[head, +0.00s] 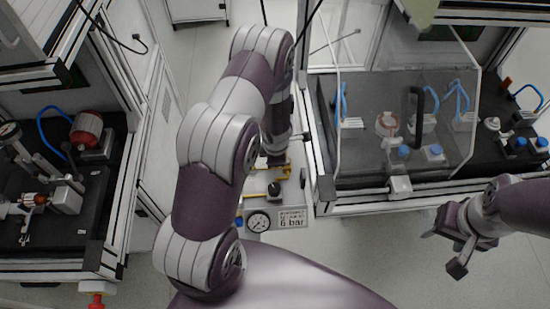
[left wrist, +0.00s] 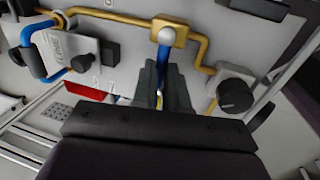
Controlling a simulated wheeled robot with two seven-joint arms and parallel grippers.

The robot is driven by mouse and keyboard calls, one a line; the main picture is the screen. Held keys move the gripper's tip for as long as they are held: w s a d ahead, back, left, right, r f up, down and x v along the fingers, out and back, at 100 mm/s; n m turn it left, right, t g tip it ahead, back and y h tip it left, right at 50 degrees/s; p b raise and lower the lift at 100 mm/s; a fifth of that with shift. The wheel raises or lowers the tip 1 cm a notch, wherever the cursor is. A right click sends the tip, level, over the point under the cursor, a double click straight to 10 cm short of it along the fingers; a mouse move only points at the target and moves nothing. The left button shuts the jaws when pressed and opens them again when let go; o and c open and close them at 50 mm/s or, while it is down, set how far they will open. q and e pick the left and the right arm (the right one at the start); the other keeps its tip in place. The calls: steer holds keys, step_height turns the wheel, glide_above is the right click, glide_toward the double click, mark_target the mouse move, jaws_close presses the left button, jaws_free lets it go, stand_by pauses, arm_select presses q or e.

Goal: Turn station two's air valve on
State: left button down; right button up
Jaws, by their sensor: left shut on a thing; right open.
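The air panel (head: 292,193) stands between the two benches, below my left arm. In the left wrist view, a blue valve lever (left wrist: 163,66) with a pale round end hangs from a brass block (left wrist: 168,32) on a brass pipe. My left gripper (left wrist: 164,82) is shut on this blue lever, one finger on each side. In the head view the left gripper (head: 276,160) is small and mostly hidden by its arm. My right gripper (head: 447,250) is open and empty over the floor at the right. I cannot read which station the lever serves.
The panel has a pressure gauge (head: 258,222), a 6 bar sign (head: 292,217) and a black knob (left wrist: 235,96). Blue tubing (left wrist: 32,40) and a red label (left wrist: 88,91) are at left. A clear guard (head: 430,100) covers the right bench; a red motor (head: 86,130) sits on the left bench.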

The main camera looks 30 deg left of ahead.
arm_select(q)
steer(key=m+b, duration=0.1)
steer(key=w+m, duration=0.1)
steer(key=m, duration=0.1)
steer(key=shift+a+f+h+b, duration=0.1)
steer(key=shift+a+h+b, duration=0.2)
steer(key=shift+b, duration=0.1)
steer(key=m, duration=0.1)
steer(key=w+m+b, duration=0.1)
steer(key=m, duration=0.1)
steer(key=shift+a+h+b, duration=0.15)
steer(key=shift+h+b, duration=0.15)
steer(key=m+b, duration=0.1)
steer(key=w+m+b, duration=0.1)
steer(key=m, duration=0.1)
steer(key=m+h+b, duration=0.1)
steer(key=m+b, duration=0.1)
steer(key=shift+w, duration=0.35)
steer(key=m, duration=0.1)
steer(key=m+b, duration=0.1)
steer(key=w+m, duration=0.1)
steer(key=shift+d+m+b, duration=0.35)
steer(key=shift+m, duration=0.05)
steer(key=shift+w+d+m+g+h+b, duration=0.2)
steer(key=shift+m+b, duration=0.1)
steer(key=shift+m, duration=0.45)
steer(key=shift+w+d+m+g+h+b, duration=0.15)
steer(key=shift+m+h+b, duration=0.1)
steer(key=shift+m, duration=0.5)
